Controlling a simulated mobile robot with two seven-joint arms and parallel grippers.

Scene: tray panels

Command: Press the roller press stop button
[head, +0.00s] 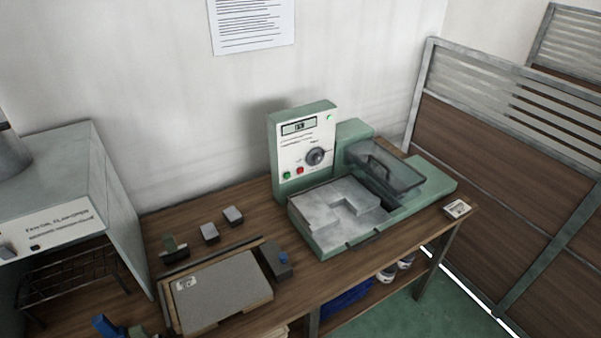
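The roller press (330,238) is a green machine on the wooden bench, with a pale flat bed at its front and a clear dark-edged cover on the right of the bed. Its upright control panel (306,152) has a small display, a dark round dial (316,157), a green button (287,175) and a red button (300,170) at the lower left. A small green light (330,118) shows at the panel's upper right. Neither of my grippers is in view.
A grey board (222,290) lies on the wooden bench (190,225) at front left, with small grey blocks (233,215) behind it. A grey cabinet (75,170) stands at far left. A slatted partition (510,170) is on the right. Nothing blocks the panel's front.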

